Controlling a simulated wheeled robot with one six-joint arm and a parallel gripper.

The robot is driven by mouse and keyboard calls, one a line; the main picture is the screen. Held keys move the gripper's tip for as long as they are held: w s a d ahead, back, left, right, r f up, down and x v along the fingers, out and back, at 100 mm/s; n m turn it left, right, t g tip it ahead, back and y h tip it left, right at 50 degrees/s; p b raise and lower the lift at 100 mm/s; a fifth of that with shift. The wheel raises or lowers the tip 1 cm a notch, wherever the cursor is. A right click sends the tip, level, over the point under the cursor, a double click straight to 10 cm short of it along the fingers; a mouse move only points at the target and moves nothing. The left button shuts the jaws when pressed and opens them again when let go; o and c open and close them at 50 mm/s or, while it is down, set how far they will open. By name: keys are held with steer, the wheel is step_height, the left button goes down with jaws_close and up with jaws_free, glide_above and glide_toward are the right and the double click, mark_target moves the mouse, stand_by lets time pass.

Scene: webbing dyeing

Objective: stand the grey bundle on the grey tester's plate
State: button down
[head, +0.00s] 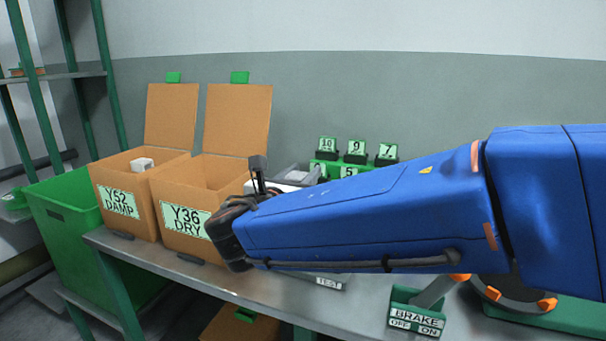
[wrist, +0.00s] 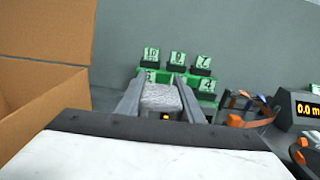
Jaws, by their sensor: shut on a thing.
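In the wrist view, my gripper (wrist: 160,88) has its two grey fingers closed on the sides of the grey bundle (wrist: 162,97), a pale, speckled block. The grey tester (head: 328,282) shows only as a front strip with a TEST label below my arm. Its plate is hidden in both views, so I cannot tell how far the bundle is from it. A small orange light shows just below the bundle in the wrist view.
The open Y36 DRY box (head: 187,222) and Y52 DAMP box (head: 118,205) stand left on the bench (head: 205,287). Green numbered racks (head: 356,155) stand behind. A BRAKE switch block (head: 415,318) is front right. A display (wrist: 300,108) reading 0.0 is at right.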

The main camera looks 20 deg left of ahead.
steer(key=shift+f, duration=0.1)
steer(key=c, duration=1.2)
jaws_free()
steer(key=shift+s, duration=0.1)
steer(key=s, duration=0.8)
steer(key=s+a, duration=0.1)
steer(key=s, duration=0.2)
steer(key=shift+s, duration=0.4)
